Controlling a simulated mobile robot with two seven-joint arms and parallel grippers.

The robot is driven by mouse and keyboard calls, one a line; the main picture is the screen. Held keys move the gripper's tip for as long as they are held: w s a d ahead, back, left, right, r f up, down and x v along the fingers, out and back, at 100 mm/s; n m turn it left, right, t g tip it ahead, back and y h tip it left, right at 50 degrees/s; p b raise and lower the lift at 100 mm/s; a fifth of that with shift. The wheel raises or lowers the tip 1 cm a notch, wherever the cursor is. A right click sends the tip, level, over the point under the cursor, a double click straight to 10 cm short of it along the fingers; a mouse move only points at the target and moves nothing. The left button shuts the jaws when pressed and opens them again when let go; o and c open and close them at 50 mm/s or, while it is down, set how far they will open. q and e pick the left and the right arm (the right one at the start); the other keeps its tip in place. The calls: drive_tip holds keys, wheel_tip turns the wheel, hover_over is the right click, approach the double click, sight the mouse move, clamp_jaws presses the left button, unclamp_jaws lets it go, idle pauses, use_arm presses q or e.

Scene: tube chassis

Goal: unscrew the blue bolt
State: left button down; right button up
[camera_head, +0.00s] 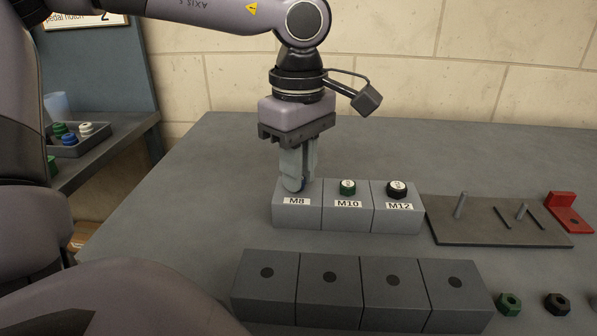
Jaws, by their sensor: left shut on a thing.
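The blue bolt (301,188) sits at the M8 block (291,215), at the left end of a row of three light grey blocks. Only a little blue shows between and below the fingertips. My left gripper (296,184) points straight down over the M8 block and is shut on the blue bolt. Its fingers hide most of the bolt, so how far the bolt stands out of the block cannot be told. My right gripper is not in view.
A green bolt (347,187) on the M10 block and a black bolt (397,189) on the M12 block stand close to the right. A plate with pegs (470,233) lies further right. Dark blocks with holes (330,262) and nuts (508,303) are in front. The table's left is clear.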

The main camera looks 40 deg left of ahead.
use_arm(q)
drive_tip(key=n+b, duration=0.1)
drive_tip(key=n, duration=0.2)
drive_tip(key=shift+f, duration=0.15)
drive_tip(key=shift+n+b, duration=0.3)
drive_tip(key=shift+n, duration=0.8)
drive_tip(key=shift+r+p, duration=2.35)
drive_tip(key=shift+r, duration=0.7)
